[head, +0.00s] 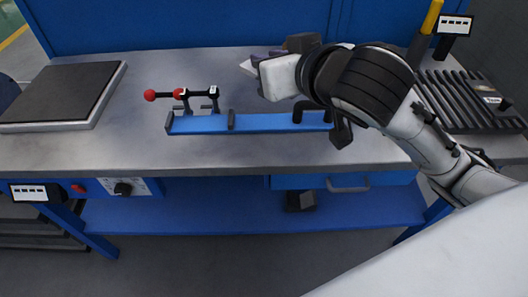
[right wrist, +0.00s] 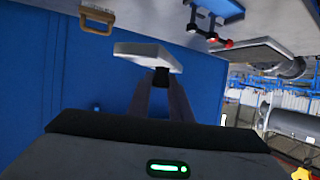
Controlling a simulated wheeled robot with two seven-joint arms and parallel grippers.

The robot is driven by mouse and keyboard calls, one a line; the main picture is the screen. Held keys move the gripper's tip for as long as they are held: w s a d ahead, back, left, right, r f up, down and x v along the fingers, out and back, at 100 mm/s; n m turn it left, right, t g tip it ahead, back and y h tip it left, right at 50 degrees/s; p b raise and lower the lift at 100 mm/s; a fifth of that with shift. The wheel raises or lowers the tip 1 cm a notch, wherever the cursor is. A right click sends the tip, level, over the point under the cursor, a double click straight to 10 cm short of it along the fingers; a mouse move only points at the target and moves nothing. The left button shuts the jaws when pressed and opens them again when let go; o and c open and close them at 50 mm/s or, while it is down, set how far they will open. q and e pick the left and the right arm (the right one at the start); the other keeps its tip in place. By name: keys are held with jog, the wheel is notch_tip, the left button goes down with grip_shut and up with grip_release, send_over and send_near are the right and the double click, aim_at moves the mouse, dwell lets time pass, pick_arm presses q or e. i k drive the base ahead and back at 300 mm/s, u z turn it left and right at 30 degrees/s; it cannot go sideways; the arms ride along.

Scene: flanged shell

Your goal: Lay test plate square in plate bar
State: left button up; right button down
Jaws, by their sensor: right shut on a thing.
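The test plate (right wrist: 148,55) is a pale grey flat piece, held at its edge in the right wrist view. A pale corner of the plate (head: 247,68) shows in the head view, behind the bar and left of my right wrist. My right gripper (right wrist: 158,82) is shut on the plate; in the head view its fingers (head: 264,56) are mostly hidden by my wrist. The blue plate bar (head: 268,123) lies on the bench with dark upright stops; my right arm hangs over its right end. The bar also shows in the right wrist view (right wrist: 224,9). My left gripper is not in view.
Toggle clamps with red knobs (head: 180,93) stand at the bar's left part. A brown block-like item (head: 303,42) is behind my right wrist. A dark-topped slab (head: 62,92) lies at the left, a ribbed rack (head: 450,100) at the right. The bench front is clear.

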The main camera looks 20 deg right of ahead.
aim_at(200, 123)
jog(key=u, duration=0.35)
jog(key=k, duration=0.2)
jog(key=z, duration=1.1)
jog(key=i, duration=0.95)
jog(key=u, duration=0.5)
